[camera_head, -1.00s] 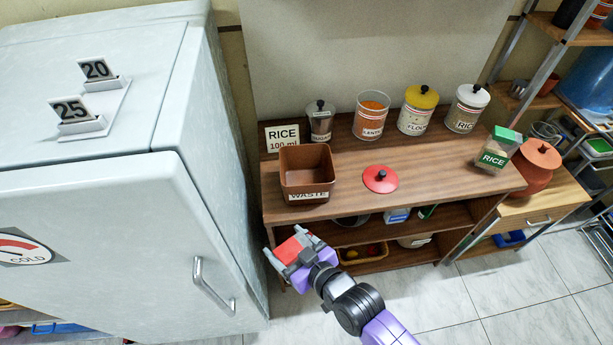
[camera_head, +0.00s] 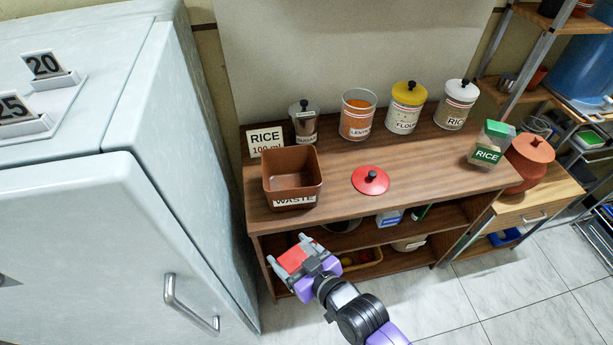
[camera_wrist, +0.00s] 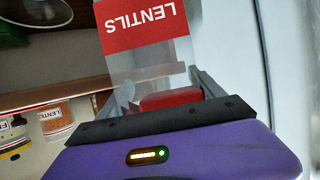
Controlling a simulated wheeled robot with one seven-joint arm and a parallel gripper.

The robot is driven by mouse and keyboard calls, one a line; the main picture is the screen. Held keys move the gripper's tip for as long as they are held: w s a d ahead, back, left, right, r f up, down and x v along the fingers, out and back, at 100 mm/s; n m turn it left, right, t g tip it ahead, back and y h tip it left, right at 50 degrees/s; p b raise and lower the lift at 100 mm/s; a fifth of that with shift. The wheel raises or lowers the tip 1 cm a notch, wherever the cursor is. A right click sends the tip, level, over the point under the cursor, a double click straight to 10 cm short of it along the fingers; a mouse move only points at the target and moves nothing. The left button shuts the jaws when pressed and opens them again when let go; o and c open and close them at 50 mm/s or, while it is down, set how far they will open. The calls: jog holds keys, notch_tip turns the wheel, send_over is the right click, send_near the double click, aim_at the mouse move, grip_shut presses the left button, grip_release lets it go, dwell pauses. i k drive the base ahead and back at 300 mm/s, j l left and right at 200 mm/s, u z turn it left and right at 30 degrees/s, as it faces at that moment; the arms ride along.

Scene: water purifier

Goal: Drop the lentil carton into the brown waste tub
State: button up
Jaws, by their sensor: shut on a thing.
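My gripper (camera_head: 288,257) is shut on the lentil carton (camera_head: 294,259), whose red part shows between the fingers in the head view. In the wrist view the carton (camera_wrist: 146,30) has a red label reading LENTILS, upside down, above a clear section, and it sits between the fingers. The brown waste tub (camera_head: 293,172) stands on the left part of the wooden counter, with a WASTE label on its front. Its open top faces up. The gripper and carton are in front of the counter's edge, lower in the picture than the tub, and apart from it.
A red lid (camera_head: 370,181) lies right of the tub. A RICE card (camera_head: 265,140) and a jar with a black knob (camera_head: 303,122) stand behind it. Lentil (camera_head: 358,115), flour (camera_head: 404,107) and rice (camera_head: 456,104) jars line the back. The fridge (camera_head: 110,230) stands close at left.

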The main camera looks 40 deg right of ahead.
aim_at(297, 186)
jog(key=j+z, duration=0.15)
jog(key=z, duration=0.25)
jog(key=k+j+z, duration=0.15)
jog(key=z, duration=0.2)
jog(key=k+u, duration=0.1)
jog(key=u, duration=0.4)
jog(key=j+u, duration=0.15)
jog(key=u, duration=0.35)
jog(key=k+j+u, duration=0.15)
jog(key=u, duration=0.35)
